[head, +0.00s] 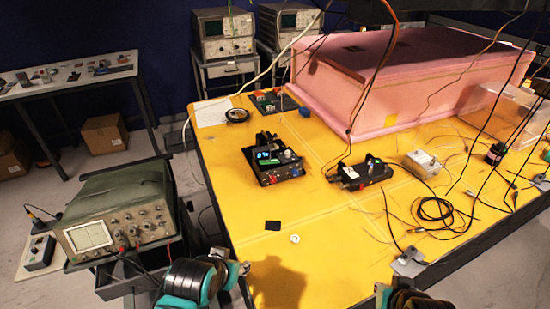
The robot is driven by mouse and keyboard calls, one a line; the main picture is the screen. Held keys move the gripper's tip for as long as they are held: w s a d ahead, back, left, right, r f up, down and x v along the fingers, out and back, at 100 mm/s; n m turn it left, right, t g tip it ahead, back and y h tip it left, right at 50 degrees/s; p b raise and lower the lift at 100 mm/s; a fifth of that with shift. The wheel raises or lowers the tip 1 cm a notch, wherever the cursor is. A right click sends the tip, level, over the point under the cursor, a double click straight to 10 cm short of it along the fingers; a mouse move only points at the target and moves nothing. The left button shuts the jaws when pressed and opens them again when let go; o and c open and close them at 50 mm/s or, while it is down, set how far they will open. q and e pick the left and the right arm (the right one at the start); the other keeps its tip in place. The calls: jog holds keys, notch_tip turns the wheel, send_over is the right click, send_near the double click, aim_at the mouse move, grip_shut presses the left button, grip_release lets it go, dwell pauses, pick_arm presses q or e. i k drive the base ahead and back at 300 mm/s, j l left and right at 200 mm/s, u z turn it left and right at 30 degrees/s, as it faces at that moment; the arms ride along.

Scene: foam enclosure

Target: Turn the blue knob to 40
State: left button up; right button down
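A black box (262,174) with a lit green display stands on the yellow table, left of its middle. A small blue spot on its front face (297,171) may be the blue knob; its pointer and any scale are too small to read. A red part sits left of it on the same face. My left gripper (232,263) is at the bottom, beyond the table's near left edge, well short of the box. My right gripper (381,292) is at the bottom edge, mostly cut off, also apart from the box. The fingers' opening is unclear on both.
A second black box (361,174) and a grey metal box (422,163) stand to the right on the yellow table (335,255). Loose black cables (437,210) lie beside them. A pink foam enclosure (405,75) fills the back. A green oscilloscope (118,212) stands at left. The near table middle is mostly clear.

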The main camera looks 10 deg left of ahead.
aim_at(294, 173)
jog(key=l+u, duration=0.1)
jog(key=u, duration=0.65)
jog(key=l+u, duration=0.7)
jog(key=l, duration=0.25)
jog(key=l+u, duration=0.3)
jog(key=l, duration=0.15)
jog(key=k+l, duration=0.1)
jog(key=l, duration=0.3)
jog(key=k+l, duration=0.1)
jog(key=l, duration=0.3)
jog(key=k+l+u, duration=0.1)
jog(key=l, duration=0.3)
jog(key=k+l, duration=0.15)
jog(key=l, duration=0.25)
